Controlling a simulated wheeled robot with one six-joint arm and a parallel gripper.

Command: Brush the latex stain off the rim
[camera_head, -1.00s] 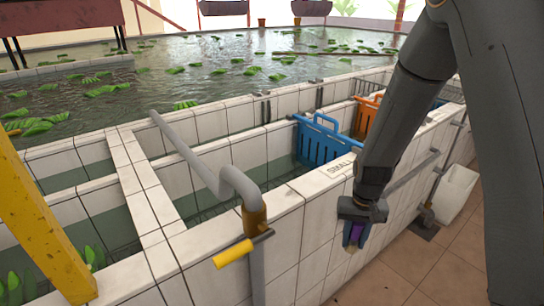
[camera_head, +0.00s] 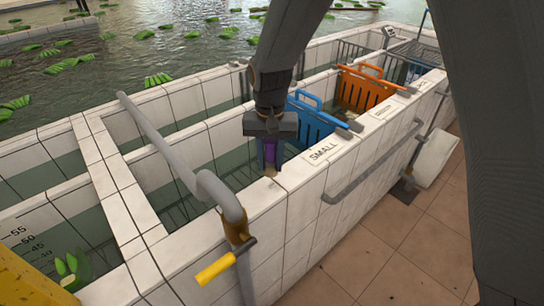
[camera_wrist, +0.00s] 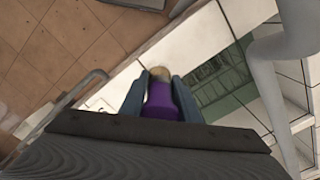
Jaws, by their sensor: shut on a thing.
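My gripper (camera_head: 270,148) is shut on a purple-handled brush (camera_head: 270,153), which hangs down from the jaws. The wrist view shows the brush's purple handle (camera_wrist: 162,103) between the two fingers, with a tan bristle end (camera_wrist: 159,74) beyond them. The brush is over the white tiled rim (camera_head: 256,204) of the basin, left of the SMALL label (camera_head: 323,151). Its bristle end is at or just above the rim's inner edge; I cannot tell whether it touches. I cannot clearly make out the latex stain; the brush may cover it.
A grey pipe (camera_head: 165,148) with a yellow-handled valve (camera_head: 216,268) crosses the rim at left. A grey rail (camera_head: 372,163) runs along the outer wall.

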